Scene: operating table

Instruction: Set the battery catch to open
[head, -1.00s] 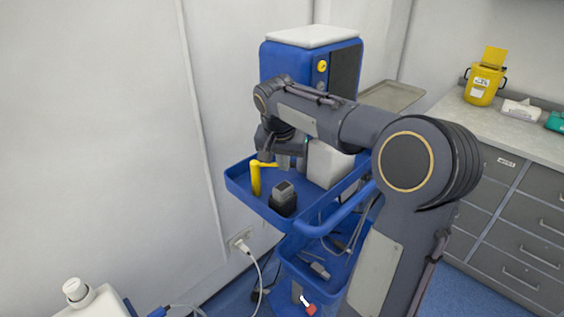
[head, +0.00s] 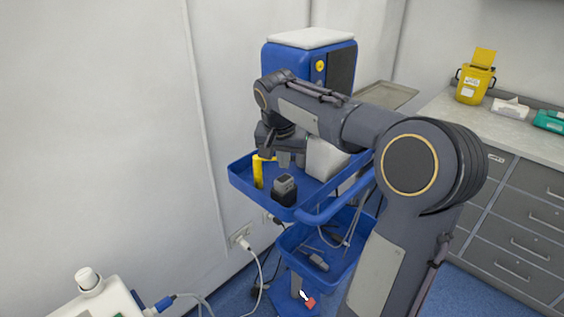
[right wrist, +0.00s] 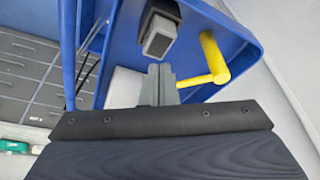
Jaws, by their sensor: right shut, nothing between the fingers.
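A yellow L-shaped lever (head: 258,173), which I take for the battery catch, stands on the blue cart's top tray. In the right wrist view the lever (right wrist: 212,57) has a post and a side arm pointing toward my fingers. A grey block in a black holder (head: 284,190), apparently the battery, sits beside it and also shows in the right wrist view (right wrist: 159,38). My right gripper (head: 284,159) is over the tray, behind the lever and block. Its fingers (right wrist: 158,82) are shut and empty, close beside the lever arm's end; contact is unclear. My left gripper is out of view.
A blue device with a white top (head: 310,57) and a white box (head: 325,159) stand on the cart. The cart's raised rim (head: 238,181) surrounds the tray. A lower tray (head: 290,242) holds small items. The wall is close on the left.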

